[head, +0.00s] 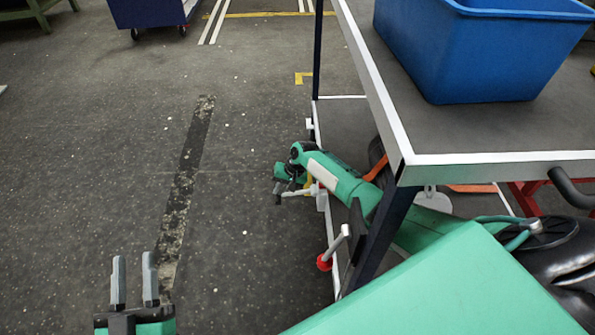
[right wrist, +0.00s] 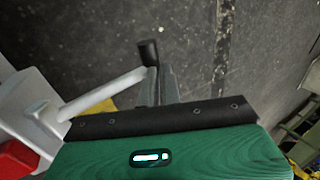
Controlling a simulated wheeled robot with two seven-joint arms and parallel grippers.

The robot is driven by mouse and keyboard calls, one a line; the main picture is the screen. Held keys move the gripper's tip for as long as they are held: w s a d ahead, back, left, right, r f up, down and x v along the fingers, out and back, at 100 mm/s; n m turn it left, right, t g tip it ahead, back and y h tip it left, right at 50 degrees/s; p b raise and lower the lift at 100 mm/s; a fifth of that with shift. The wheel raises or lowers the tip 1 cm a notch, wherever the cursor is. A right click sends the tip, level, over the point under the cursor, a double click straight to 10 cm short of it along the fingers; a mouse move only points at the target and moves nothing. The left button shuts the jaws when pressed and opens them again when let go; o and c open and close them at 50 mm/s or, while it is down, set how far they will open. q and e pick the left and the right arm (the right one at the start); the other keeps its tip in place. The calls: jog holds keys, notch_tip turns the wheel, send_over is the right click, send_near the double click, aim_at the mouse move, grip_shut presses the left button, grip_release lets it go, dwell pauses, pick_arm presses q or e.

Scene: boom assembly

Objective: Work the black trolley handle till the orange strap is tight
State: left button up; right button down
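The black handle (head: 277,199) sits on the end of a white crank lever at the trolley's left side. It also shows in the right wrist view (right wrist: 149,52). My right gripper (head: 282,187) is at this handle; in the right wrist view its fingers (right wrist: 166,84) are close together at the handle and look shut on it, though the contact is partly hidden. The orange strap (head: 474,188) shows in short stretches under the trolley's top; how tight it is cannot be told. My left gripper (head: 134,283) is open and empty over the floor at lower left.
The trolley's grey top (head: 470,130) with its white edge overhangs my right arm and carries a blue bin (head: 470,50). A red-knobbed lever (head: 325,262) stands out below the handle.

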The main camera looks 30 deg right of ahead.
aim_at(286, 193)
jog(key=shift+a+f, duration=0.15)
jog(key=shift+a, duration=0.25)
